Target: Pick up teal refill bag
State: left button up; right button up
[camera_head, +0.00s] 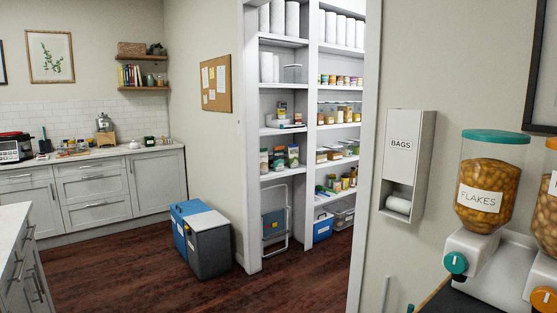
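I cannot make out a teal refill bag in the head view. Teal shows on the lid and knob of a dispenser (486,185) labelled FLAKES, at the right edge. A white wall box (402,160) labelled BAGS holds a pale roll in its lower opening. A tiny teal-green bit shows at the bottom edge below it, too small to identify. Neither of my grippers is in view.
Pantry shelves (288,130) hold jars, boxes and containers, with a folded step stool (275,222) inside. Blue and grey bins (207,240) stand left of the doorway. Counters (90,190) line the back left. The dark wood floor (120,275) between is clear.

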aim_at(278, 154)
jog(key=i+j+u, duration=0.2)
jog(key=i+u, duration=0.2)
jog(key=i, duration=0.4)
jog(key=i+l+u, duration=0.1)
jog(key=i+u, duration=0.25)
jog(key=i, duration=0.45)
jog(key=i+z, duration=0.2)
jog(key=i, duration=0.4)
jog(key=i+j+z, duration=0.2)
jog(key=i, duration=0.4)
jog(key=i+z, duration=0.2)
jog(key=i, duration=0.4)
jog(key=i+l+z, duration=0.2)
jog(key=i+z, duration=0.25)
jog(key=i, duration=0.2)
jog(key=i+z, duration=0.4)
jog(key=i, duration=0.2)
jog(key=i+j+z, duration=0.3)
jog(key=i+z, duration=0.15)
jog(key=i, duration=0.2)
jog(key=i+l+u, duration=0.8)
jog(key=i, duration=0.2)
jog(key=i+l+u, duration=0.4)
jog(key=l, duration=0.15)
